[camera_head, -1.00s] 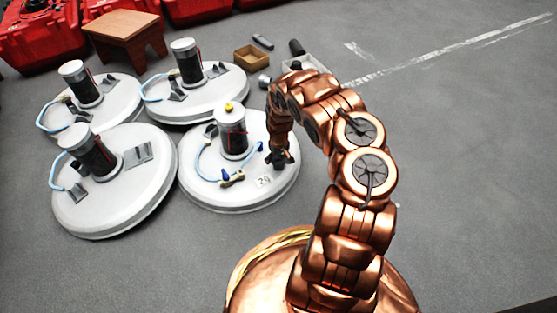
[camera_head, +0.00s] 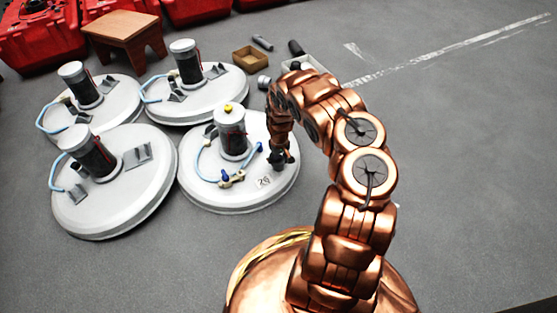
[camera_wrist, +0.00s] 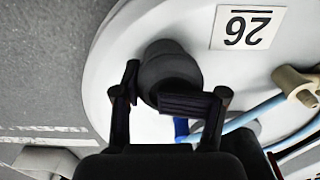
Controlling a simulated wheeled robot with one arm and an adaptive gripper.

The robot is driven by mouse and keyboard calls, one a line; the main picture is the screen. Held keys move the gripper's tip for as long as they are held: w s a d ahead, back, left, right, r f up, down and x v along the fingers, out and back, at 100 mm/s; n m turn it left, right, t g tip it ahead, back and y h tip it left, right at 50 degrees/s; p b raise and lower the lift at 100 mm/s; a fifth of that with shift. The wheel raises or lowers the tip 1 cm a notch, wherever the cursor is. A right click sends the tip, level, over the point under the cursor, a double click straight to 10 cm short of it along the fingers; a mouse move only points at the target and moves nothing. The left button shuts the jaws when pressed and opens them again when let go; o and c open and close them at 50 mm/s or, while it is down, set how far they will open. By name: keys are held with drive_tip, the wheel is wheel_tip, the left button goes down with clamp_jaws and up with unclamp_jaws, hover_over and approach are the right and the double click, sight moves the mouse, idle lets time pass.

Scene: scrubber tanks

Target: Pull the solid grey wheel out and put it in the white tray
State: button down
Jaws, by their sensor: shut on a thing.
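My gripper (camera_head: 281,157) is over the right side of the nearest right-hand white tank lid (camera_head: 222,198). In the wrist view my gripper (camera_wrist: 172,98) has its two fingers on either side of a dark grey round part (camera_wrist: 166,66), shut on it. This part looks like the solid grey wheel; it stands at the lid, and I cannot tell whether it still touches it. In the head view my gripper hides it. The white tray (camera_head: 318,67) is on the floor beyond the lid, partly hidden by my arm.
A capped cylinder (camera_head: 232,132), a blue hose (camera_head: 198,162) and a "26" label (camera_head: 264,182) are on the same lid. Several similar lids stand left. A cardboard box (camera_head: 250,58) and small dark parts lie near the tray. The floor at right is clear.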

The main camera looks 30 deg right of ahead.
drive_tip(key=shift+s+a+r+p, duration=0.15)
drive_tip(key=shift+a+r+p, duration=0.05)
drive_tip(key=shift+a+p, duration=0.25)
drive_tip(key=shift+s+a+r+p, duration=0.1)
drive_tip(key=shift+a+r+p, duration=0.1)
drive_tip(key=shift+a+p, duration=0.2)
idle(1.0)
drive_tip(key=shift+r, duration=0.1)
drive_tip(key=shift+w+d+r+p, duration=0.1)
drive_tip(key=shift+w+r+p, duration=0.05)
drive_tip(key=shift+r+p, duration=0.6)
drive_tip(key=shift+d+r+p, duration=0.35)
drive_tip(key=shift+r+p, duration=0.35)
drive_tip(key=shift+r, duration=0.1)
drive_tip(key=shift+w+d+r+p, duration=0.1)
drive_tip(key=shift+r+p, duration=1.05)
drive_tip(key=shift+r, duration=0.05)
